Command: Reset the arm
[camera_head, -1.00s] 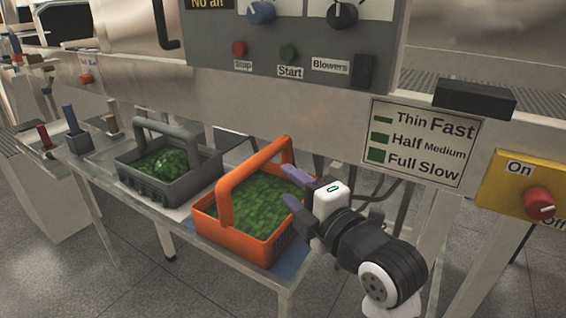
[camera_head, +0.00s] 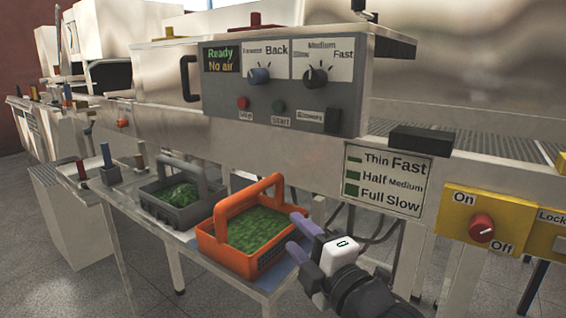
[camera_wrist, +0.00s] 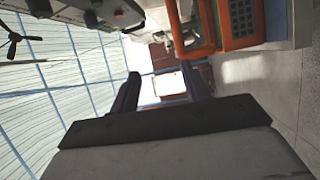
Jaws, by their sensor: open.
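My gripper (camera_head: 300,237) is in the lower middle of the head view, just right of the orange basket. Its two purple fingers are spread apart with nothing between them. In the wrist view my gripper (camera_wrist: 163,88) also shows open and empty, with the room beyond it. The orange basket (camera_head: 232,258), filled with green pieces, stands on the low metal table. It also shows at the top of the wrist view (camera_wrist: 238,42). I cannot tell from the head view whether the fingers touch it.
A grey basket (camera_head: 178,213) with green pieces stands left of the orange one. The machine's control panel (camera_head: 281,88), a speed label (camera_head: 388,180) and a yellow switch plate (camera_head: 466,212) with a red knob are above and right. Grey floor shows at the lower left.

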